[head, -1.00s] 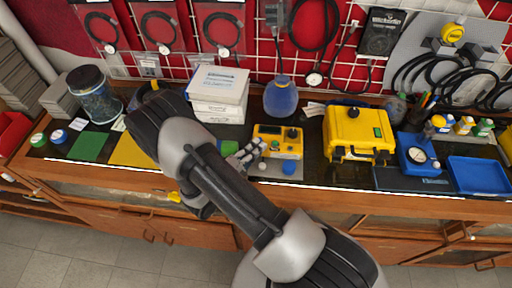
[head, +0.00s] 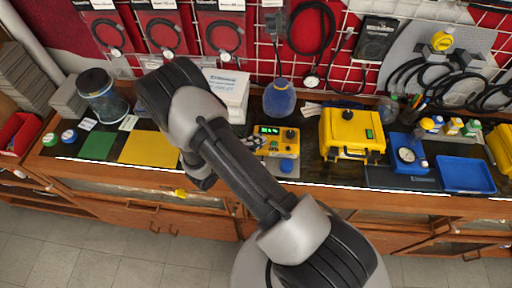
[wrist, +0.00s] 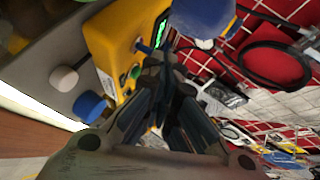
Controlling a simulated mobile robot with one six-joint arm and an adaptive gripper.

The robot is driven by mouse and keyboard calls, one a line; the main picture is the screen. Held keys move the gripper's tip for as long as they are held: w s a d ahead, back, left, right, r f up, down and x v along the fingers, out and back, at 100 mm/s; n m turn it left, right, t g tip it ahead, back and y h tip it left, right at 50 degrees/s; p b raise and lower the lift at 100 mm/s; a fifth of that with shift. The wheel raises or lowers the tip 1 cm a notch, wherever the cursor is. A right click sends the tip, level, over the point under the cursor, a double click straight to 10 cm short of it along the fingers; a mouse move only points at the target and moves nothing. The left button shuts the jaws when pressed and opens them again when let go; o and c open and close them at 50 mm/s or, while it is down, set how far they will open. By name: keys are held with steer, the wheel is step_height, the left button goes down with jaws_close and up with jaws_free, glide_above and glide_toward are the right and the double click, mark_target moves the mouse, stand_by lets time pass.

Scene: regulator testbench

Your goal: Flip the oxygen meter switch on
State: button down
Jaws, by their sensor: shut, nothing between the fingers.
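The oxygen meter is a yellow box (head: 288,149) on the dark bench top, with a lit green display (head: 267,130) and a black knob (head: 290,134). My arm covers its left side in the head view. The wrist view shows its yellow body (wrist: 112,40) close by, with part of the green-lit display at its far edge. A green button (wrist: 135,72) shows on its face. My gripper (wrist: 168,68) is shut and empty, its fingertips close in front of the meter.
A blue flask (head: 280,99) stands behind the meter, white boxes (head: 228,88) behind my arm, and a yellow case (head: 352,132) to the right. A blue cap (wrist: 90,107) and a white cap (wrist: 64,79) are in front of the meter. Green and yellow mats lie left.

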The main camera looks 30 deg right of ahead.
steer(key=shift+r, duration=0.1)
steer(key=shift+r+p, duration=0.6)
steer(key=shift+r, duration=0.2)
steer(key=w+r+p+v, duration=0.1)
steer(key=r+p+v, duration=0.1)
steer(key=v, duration=1.1)
steer(key=shift+r+p, duration=0.2)
steer(key=shift+p, duration=0.25)
steer(key=shift+s, duration=0.1)
